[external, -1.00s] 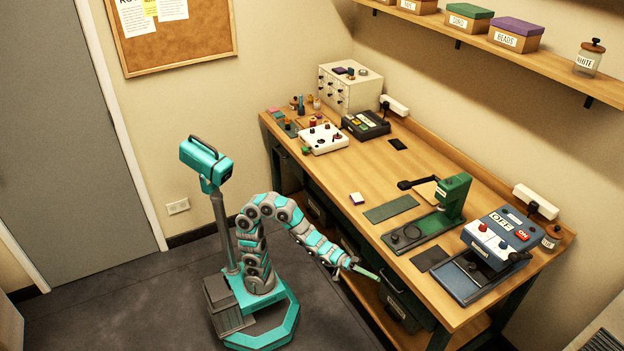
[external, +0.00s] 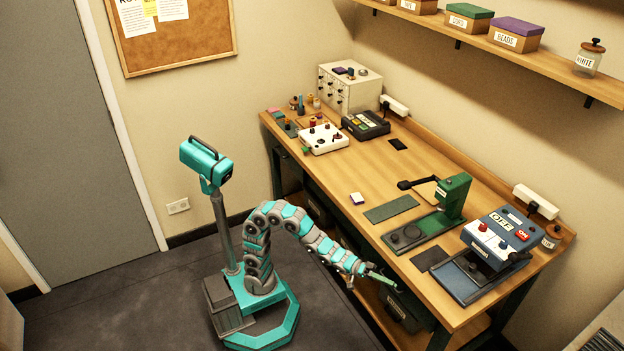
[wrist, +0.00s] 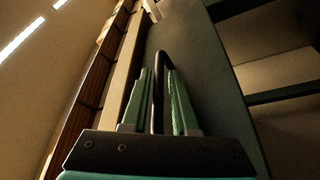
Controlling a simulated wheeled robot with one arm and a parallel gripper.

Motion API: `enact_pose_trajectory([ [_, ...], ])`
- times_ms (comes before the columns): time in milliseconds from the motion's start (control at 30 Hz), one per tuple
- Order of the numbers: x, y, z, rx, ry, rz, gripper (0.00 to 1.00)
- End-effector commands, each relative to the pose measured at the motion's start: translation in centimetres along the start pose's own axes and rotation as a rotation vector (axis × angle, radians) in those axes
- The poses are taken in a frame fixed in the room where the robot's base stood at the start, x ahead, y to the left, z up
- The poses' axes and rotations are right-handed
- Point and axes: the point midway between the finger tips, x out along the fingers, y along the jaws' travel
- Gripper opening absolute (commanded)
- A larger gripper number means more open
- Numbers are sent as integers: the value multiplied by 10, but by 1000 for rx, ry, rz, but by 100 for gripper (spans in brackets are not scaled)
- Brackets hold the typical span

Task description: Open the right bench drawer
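The right bench drawer is under the right part of the bench. Its dark front (external: 403,302) is partly hidden by my gripper in the external view. In the wrist view a dark grey-green panel (wrist: 203,75), apparently the drawer front, stands ahead of me. A dark, bent bar handle (wrist: 158,68) rises between my green fingers. My gripper (wrist: 160,92) is open, with one finger on each side of the handle and small gaps visible. In the external view my gripper (external: 378,279) is below the bench's front edge, at the drawer. The drawer looks closed.
The wooden bench top (external: 355,165) overhangs just above my gripper. A lower shelf (external: 367,298) runs beneath the drawers. A green press (external: 440,215) and a blue machine (external: 492,245) stand on the bench. Open floor (external: 130,285) lies left of my base.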

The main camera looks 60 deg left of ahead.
Motion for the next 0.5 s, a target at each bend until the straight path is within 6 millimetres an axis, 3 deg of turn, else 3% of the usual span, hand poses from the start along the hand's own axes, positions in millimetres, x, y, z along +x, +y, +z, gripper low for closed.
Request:
enact_pose_trajectory([
  [167,0,0,0,0,0,0,27],
  [400,0,0,0,1,1,0,0],
  [500,0,0,-1,0,1,0,0],
])
